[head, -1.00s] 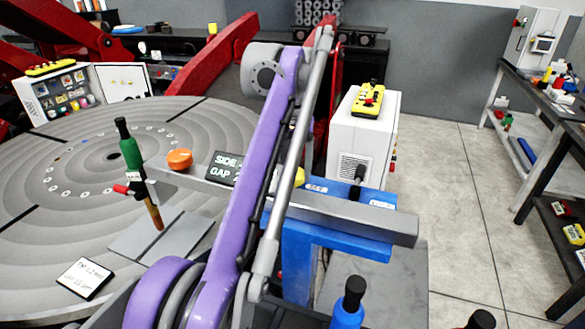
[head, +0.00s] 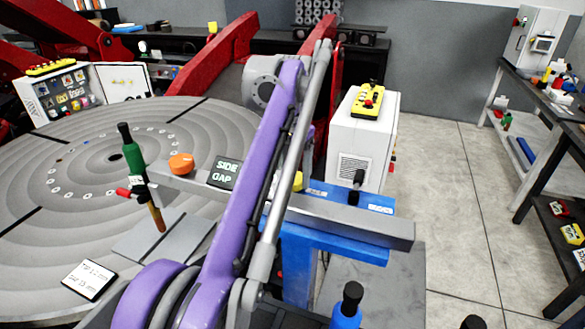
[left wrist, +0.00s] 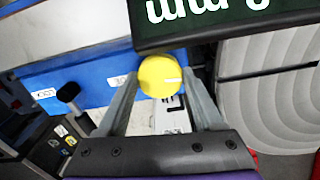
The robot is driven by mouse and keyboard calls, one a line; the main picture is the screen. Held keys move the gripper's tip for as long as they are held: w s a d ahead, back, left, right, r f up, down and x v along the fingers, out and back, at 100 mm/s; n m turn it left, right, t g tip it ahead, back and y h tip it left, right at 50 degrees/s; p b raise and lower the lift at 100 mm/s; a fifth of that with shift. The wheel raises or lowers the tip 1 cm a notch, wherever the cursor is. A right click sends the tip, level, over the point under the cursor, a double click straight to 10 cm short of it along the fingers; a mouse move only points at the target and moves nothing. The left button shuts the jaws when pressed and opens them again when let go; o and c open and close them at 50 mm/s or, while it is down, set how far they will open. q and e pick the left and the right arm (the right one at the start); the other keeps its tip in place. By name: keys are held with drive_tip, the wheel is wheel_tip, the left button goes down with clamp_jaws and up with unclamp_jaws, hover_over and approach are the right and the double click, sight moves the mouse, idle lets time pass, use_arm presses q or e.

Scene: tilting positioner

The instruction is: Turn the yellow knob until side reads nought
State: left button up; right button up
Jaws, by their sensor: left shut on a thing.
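The yellow knob (left wrist: 157,72) is round with a white mark, and sits between the two fingers of my left gripper (left wrist: 160,84) in the left wrist view. My left gripper is shut on it. In the head view only a sliver of the yellow knob (head: 298,181) shows beside my purple arm, and the gripper is hidden behind it. The dark display (head: 224,173) on the grey bar reads SIDE and GAP; its values are covered by my arm. My right gripper is not in view.
An orange knob (head: 181,164) sits on the bar's left part, by a green-handled torch (head: 133,155) over the round table (head: 60,215). A blue stand (head: 297,255) carries the bar. A white cabinet (head: 362,150) stands behind; the floor (head: 450,210) at right is clear.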

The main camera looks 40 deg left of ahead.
sight(292, 177)
use_arm(q)
drive_tip(key=m+p, duration=0.1)
drive_tip(key=m, duration=0.2)
drive_tip(key=shift+r, duration=0.15)
drive_tip(key=shift+m+p, duration=0.5)
drive_tip(key=shift+m, duration=0.8)
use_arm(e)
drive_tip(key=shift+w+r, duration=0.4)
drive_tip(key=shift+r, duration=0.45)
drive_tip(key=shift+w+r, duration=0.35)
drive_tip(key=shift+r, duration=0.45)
use_arm(q)
drive_tip(key=o, duration=1.4)
drive_tip(key=shift+c, duration=0.2)
wheel_tip(292, 177, up, 11)
drive_tip(key=p, duration=0.2)
drive_tip(key=shift+f, duration=0.2)
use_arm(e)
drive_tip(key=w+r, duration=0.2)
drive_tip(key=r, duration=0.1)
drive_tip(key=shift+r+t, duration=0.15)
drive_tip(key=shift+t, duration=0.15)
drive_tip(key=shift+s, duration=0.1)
